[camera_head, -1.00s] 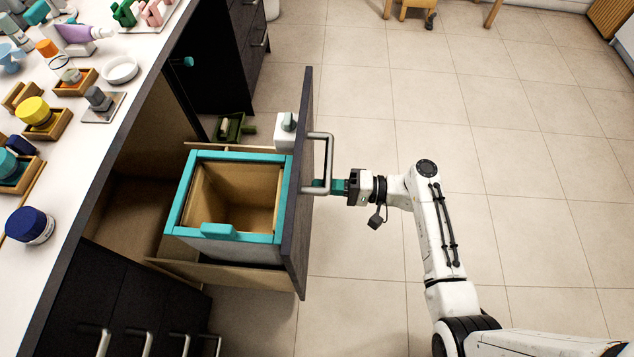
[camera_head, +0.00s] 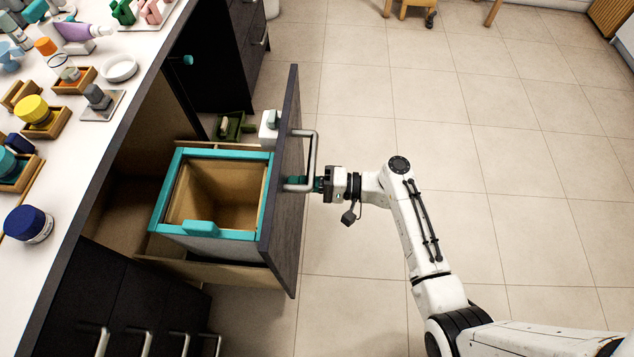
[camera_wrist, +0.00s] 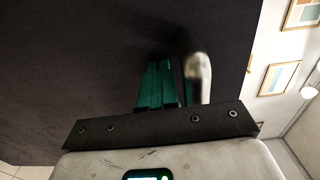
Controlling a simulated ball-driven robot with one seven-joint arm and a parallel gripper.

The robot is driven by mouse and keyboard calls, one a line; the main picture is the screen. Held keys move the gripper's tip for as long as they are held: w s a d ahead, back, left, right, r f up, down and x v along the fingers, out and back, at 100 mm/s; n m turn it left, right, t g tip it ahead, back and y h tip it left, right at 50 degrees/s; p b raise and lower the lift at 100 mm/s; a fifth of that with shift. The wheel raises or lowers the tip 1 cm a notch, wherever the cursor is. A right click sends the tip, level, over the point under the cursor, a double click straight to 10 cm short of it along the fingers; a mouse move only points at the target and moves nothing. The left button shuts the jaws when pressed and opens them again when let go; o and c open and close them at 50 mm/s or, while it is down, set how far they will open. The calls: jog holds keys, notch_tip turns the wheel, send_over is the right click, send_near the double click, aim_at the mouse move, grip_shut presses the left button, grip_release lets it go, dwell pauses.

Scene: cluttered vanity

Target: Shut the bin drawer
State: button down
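The bin drawer is pulled out from under the counter, its dark front panel (camera_head: 286,215) facing right. Inside it stands a bin with a teal rim (camera_head: 262,215). A silver bar handle (camera_head: 313,160) is on the panel's outer face. My gripper (camera_head: 310,184) is at the panel, by the lower end of the handle. In the wrist view, its teal fingers (camera_wrist: 156,85) lie close together, pointing at the dark panel, with the handle (camera_wrist: 197,80) beside them rather than between them. The fingertips seem to meet the panel; exact contact is hard to tell.
The white counter (camera_head: 95,135) on the left holds jars, trays and bottles. A white bottle (camera_head: 269,127) stands by the panel's far end. Closed dark drawers (camera_head: 110,305) lie at the lower left. The tiled floor (camera_head: 500,170) on the right is mostly clear.

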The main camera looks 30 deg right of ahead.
jog(key=b+x, duration=1.4)
jog(key=x, duration=2.1)
